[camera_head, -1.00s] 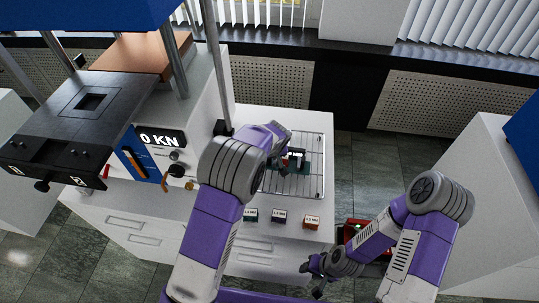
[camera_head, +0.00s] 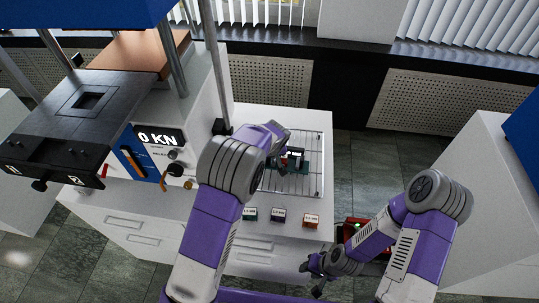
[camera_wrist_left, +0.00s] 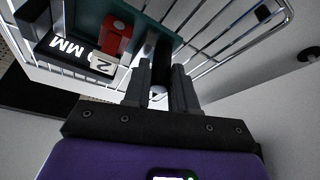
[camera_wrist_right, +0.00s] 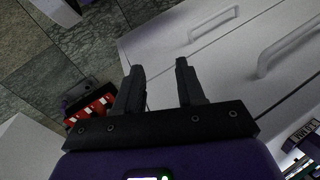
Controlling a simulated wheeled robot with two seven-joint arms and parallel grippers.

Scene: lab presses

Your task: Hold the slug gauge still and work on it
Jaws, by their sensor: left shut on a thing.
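The slug gauge (camera_head: 300,166) stands on a wire rack (camera_head: 310,188) on the white bench in the head view, partly hidden by my left arm. In the left wrist view the gauge (camera_wrist_left: 117,32) shows a teal base, a red part, a black face with "MM" and a white tile with a "2". My left gripper (camera_wrist_left: 161,75) is shut on a dark upright part of it; the grip is dim. My right gripper (camera_head: 314,270) hangs low in front of the bench. In the right wrist view my right gripper (camera_wrist_right: 159,72) is open and empty.
A press (camera_head: 85,110) reading "0 KN" stands at the left. A red case (camera_wrist_right: 90,105) is near my right gripper, beside drawers (camera_wrist_right: 225,45).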

